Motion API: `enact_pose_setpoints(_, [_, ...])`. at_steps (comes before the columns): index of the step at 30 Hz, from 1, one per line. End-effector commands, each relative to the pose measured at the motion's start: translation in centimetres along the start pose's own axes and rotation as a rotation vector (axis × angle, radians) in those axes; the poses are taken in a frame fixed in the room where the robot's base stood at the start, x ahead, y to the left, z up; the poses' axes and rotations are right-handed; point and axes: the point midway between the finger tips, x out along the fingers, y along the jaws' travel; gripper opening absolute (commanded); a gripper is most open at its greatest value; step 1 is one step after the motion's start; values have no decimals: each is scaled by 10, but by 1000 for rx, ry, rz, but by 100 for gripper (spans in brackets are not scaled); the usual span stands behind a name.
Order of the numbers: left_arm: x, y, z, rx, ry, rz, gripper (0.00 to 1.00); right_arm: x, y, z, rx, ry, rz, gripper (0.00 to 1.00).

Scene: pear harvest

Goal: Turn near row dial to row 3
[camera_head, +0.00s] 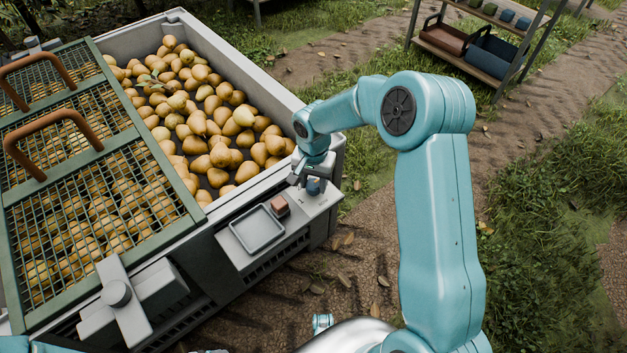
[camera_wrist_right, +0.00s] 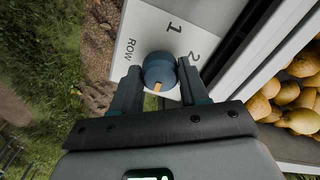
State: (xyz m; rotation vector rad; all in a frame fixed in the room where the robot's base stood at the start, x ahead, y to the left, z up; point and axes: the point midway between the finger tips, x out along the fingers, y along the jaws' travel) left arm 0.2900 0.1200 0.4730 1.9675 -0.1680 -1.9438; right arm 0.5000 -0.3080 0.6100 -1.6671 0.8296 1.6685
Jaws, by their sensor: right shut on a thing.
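The near row dial (camera_wrist_right: 159,71) is a round blue knob with an orange mark on its edge nearest my gripper in the right wrist view. It sits on a pale panel printed "ROW", "1" and "2"; no "3" can be seen. In the head view the dial (camera_head: 314,187) is partly covered by my gripper. My right gripper (camera_wrist_right: 156,80) is shut on the dial, one dark finger on each side. In the head view my right gripper (camera_head: 305,176) reaches down to the panel at the bin's corner. My left gripper is not in view.
A grey bin (camera_head: 227,46) full of pears stands behind the panel, with a green mesh cover (camera_head: 131,141) at left. A reddish block (camera_head: 280,206) and shallow tray (camera_head: 257,230) sit beside the dial. A shelf with crates (camera_head: 484,57) stands on the dirt path.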

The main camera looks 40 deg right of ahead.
Motion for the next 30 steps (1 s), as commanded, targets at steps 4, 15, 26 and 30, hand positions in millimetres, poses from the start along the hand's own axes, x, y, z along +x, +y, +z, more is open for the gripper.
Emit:
enact_pose_setpoints(4, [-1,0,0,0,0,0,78,-1,0,-1,-105,1,1,14])
enact_pose_setpoints(15, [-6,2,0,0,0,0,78,-1,0,-1,-452,3,1,14])
enact_pose_setpoints(26, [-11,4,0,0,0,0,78,-2,0,-1,-749,3,1,14])
enact_pose_setpoints(30, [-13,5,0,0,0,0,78,-1,0,-1,-832,4,0,14])
